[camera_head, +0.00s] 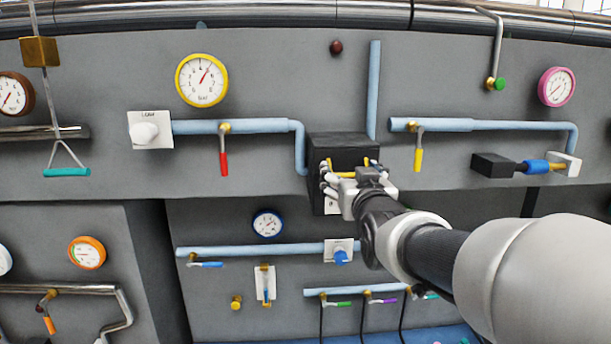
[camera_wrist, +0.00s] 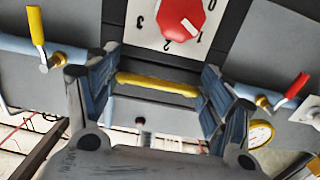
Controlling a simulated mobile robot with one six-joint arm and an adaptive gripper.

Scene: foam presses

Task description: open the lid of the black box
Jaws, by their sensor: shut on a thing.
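The black box (camera_head: 322,150) sticks out from the grey panel at the centre of the head view, with a yellow handle (camera_head: 345,174) on its front. My gripper (camera_head: 346,182) is at the front of the box. In the wrist view the same handle (camera_wrist: 157,84) lies crosswise between the two fingers of my gripper (camera_wrist: 157,86), which are shut on it. A red dial knob (camera_wrist: 181,17) on a white numbered plate (camera_wrist: 150,32) shows beyond the handle. My gripper hides much of the box front in the head view, so the lid's angle is hard to tell.
Blue pipes run close by on both sides, with a red lever (camera_head: 223,163) at left and a yellow lever (camera_head: 418,159) at right. A vertical blue pipe (camera_head: 374,90) rises behind the box. A black-ended blue handle (camera_head: 536,166) is further right. Gauges and small valves surround the area.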

